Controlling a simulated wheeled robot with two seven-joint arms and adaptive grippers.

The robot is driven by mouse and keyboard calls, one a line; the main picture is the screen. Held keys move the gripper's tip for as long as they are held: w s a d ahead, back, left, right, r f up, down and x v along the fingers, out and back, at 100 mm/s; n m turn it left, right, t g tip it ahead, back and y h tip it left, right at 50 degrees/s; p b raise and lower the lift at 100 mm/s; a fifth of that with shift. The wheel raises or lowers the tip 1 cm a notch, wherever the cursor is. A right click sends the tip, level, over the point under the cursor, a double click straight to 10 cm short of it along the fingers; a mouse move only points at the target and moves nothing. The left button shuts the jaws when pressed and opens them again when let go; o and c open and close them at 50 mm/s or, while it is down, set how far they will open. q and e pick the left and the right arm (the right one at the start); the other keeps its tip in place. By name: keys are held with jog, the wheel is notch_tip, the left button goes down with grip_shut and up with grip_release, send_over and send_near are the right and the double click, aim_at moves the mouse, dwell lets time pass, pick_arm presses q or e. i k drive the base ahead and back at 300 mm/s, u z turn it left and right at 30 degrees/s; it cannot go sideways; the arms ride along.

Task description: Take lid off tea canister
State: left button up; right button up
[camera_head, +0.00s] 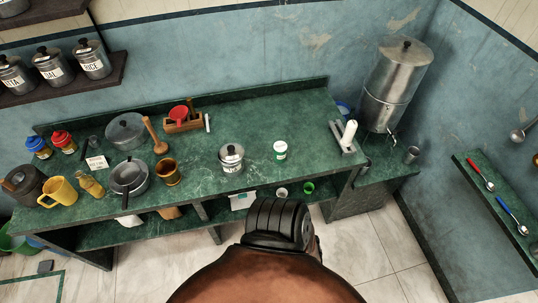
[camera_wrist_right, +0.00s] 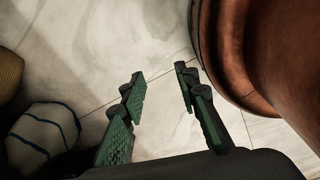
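A small grey metal canister (camera_head: 232,158) with a dark-knobbed lid stands upright on the green counter, near its front edge. Its label is too small to read surely, but it is the likely tea canister. The lid (camera_head: 231,149) sits on top of it. My right gripper (camera_wrist_right: 160,76) shows in the right wrist view with its two green-padded fingers apart and nothing between them, over the pale tiled floor. The canister is not in that view. Neither gripper shows in the head view.
A white and green tub (camera_head: 280,150) stands right of the canister, and a brown cup (camera_head: 167,172) left of it. Labelled canisters (camera_head: 92,60) stand on the wall shelf. A large metal urn (camera_head: 396,83) stands at the right. Bare green counter (camera_head: 275,108) lies behind the canister.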

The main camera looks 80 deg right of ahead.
aim_at(232, 152)
jog(key=k, duration=0.35)
jog(key=z, duration=0.8)
